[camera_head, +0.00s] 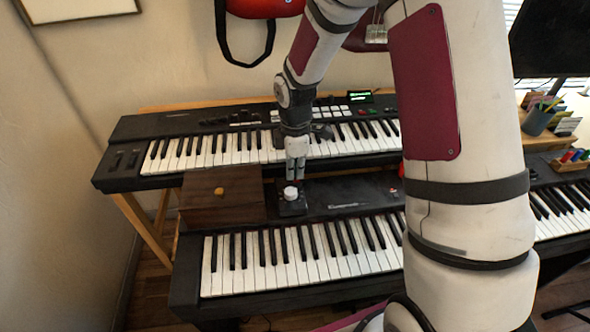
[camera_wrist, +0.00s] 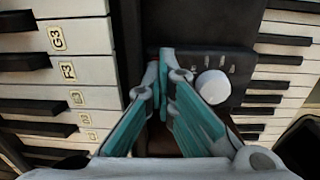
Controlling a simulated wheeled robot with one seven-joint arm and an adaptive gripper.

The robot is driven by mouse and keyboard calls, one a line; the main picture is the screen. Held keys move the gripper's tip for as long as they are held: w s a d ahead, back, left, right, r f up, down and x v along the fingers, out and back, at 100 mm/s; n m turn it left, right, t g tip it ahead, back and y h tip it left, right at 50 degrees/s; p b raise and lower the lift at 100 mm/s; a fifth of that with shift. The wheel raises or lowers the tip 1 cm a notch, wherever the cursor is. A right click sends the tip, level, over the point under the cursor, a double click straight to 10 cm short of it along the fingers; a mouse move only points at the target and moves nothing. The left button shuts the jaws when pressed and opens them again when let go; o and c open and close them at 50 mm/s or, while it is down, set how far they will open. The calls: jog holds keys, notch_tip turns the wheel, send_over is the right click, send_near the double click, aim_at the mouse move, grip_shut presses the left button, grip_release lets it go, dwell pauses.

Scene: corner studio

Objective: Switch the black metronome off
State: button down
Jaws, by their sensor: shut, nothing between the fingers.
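The black metronome (camera_head: 291,209) looks like a small flat dark box with a round white knob (camera_head: 291,193) on top, lying on the rear panel of the lower keyboard. In the wrist view its dark body (camera_wrist: 198,59) shows with the white knob (camera_wrist: 213,86) and small pale marks around it. My gripper (camera_head: 294,178) points down close above the knob in the head view. In the wrist view its teal fingers (camera_wrist: 163,68) are together and empty, left of the knob. I cannot tell whether a fingertip touches the metronome. The knob's setting is too small to read.
A brown wooden box (camera_head: 222,198) with an orange knob stands left of the metronome. The upper keyboard (camera_head: 190,150) is behind, and the lower keyboard (camera_head: 300,262) spreads in front. A pen cup (camera_head: 537,121) is at far right. Space above the lower keys is open.

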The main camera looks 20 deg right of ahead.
jog(key=shift+d+f, duration=0.2)
jog(key=shift+f, duration=0.15)
jog(key=shift+s+a+f+p, duration=0.1)
jog(key=shift+s+p, duration=0.05)
jog(key=shift+s, duration=0.3)
jog(key=shift+s+a+f+p, duration=0.1)
jog(key=shift+s+p, duration=0.05)
jog(key=shift+s, duration=0.3)
jog(key=shift+a+r+p, duration=0.1)
jog(key=shift+r+p, duration=0.25)
jog(key=shift+r, duration=0.15)
notch_tip(320, 180, up, 14)
jog(key=w+p, duration=0.2)
jog(key=shift+w+d+p, duration=0.15)
jog(key=shift+d+p, duration=0.05)
jog(key=shift+p, duration=0.2)
